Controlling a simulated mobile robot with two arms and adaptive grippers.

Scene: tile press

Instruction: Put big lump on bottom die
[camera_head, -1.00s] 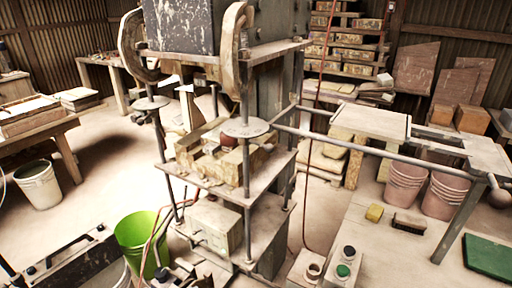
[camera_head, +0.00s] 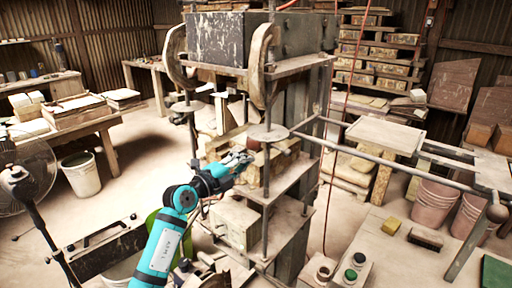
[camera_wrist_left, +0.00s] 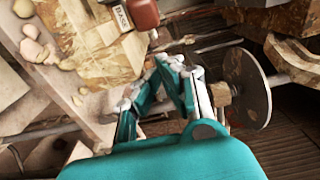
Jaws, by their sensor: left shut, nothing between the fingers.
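The press (camera_head: 215,40) stands mid-picture in the head view. My left gripper (camera_head: 240,160) is at its lower shelf, shut and empty, in front of a wooden form that I take for the bottom die (camera_head: 279,164). In the left wrist view my gripper (camera_wrist_left: 172,66) has its fingertips together, beside the form's pale wooden surface (camera_wrist_left: 105,42). Several pale lumps (camera_wrist_left: 30,45) lie at the wrist view's left. I cannot tell which is the big lump. My right gripper is out of view.
Press rods (camera_head: 266,190) and a round metal disc (camera_wrist_left: 246,88) stand close to my left gripper. A green bucket (camera_head: 153,222) is partly behind my arm. A bench with buttons (camera_head: 350,275), a yellow sponge (camera_head: 391,223) and a brush (camera_head: 425,238) is at right.

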